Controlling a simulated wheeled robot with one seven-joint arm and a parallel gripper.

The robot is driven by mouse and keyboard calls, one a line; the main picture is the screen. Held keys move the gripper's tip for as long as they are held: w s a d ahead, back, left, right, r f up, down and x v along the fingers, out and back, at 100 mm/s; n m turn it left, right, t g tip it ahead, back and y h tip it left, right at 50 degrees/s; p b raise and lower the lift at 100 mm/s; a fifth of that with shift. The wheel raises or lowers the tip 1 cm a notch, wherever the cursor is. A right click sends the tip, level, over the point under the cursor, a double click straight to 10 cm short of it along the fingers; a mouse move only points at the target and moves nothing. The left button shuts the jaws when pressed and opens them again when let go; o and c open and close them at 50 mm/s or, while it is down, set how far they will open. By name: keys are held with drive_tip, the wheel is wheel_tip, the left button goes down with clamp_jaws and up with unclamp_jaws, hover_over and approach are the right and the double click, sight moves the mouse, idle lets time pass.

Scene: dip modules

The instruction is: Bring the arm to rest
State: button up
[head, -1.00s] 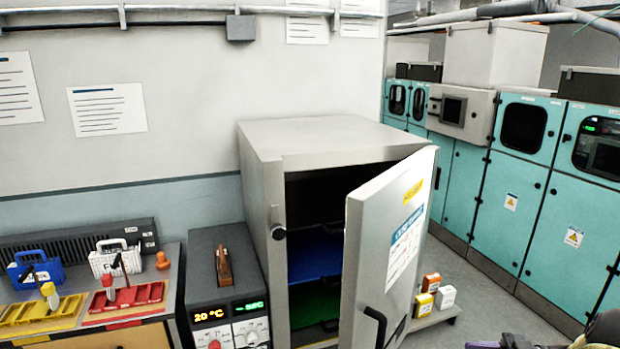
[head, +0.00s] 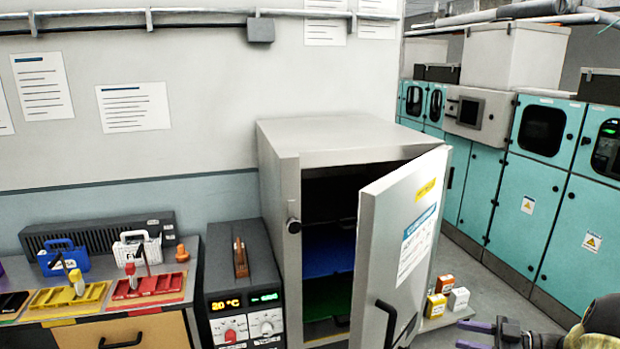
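My gripper (head: 487,334) is at the bottom right of the head view, in front of the teal cabinets. Its purple-grey fingers point left, with a gap between them and nothing visible in the gap. My arm (head: 598,325) runs in from the lower right corner and is partly cut off by the picture edge. The gripper is apart from the grey cabinet and its open door.
The grey cabinet's door (head: 408,240) stands open, with blue and green shelves inside. Small boxes (head: 458,299) sit right of it. A control unit (head: 240,290) and a bench with a yellow tray (head: 60,298) and red tray (head: 150,287) stand left. Floor shows at right.

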drive_tip(key=w+a+r+m+t+h, duration=0.4)
drive_tip(key=w+a+m+h, duration=0.3)
drive_tip(key=w+a+h, duration=0.4)
drive_tip(key=s+a+f+m+g+h, duration=0.25)
drive_tip(key=s+a+g, duration=0.3)
drive_tip(key=s, duration=0.75)
drive_tip(key=s+a+f+m+g+h, duration=0.15)
drive_tip(key=s+a+m+g, duration=0.25)
drive_tip(key=s+a, duration=0.55)
wheel_tip(320, 180, down, 8)
drive_tip(key=s+d+b, duration=0.2)
drive_tip(key=b, duration=0.5)
drive_tip(key=shift+s+d+r, duration=0.15)
drive_tip(key=shift+s+d, duration=0.05)
drive_tip(key=shift+w, duration=0.1)
drive_tip(key=shift+a+r, duration=0.1)
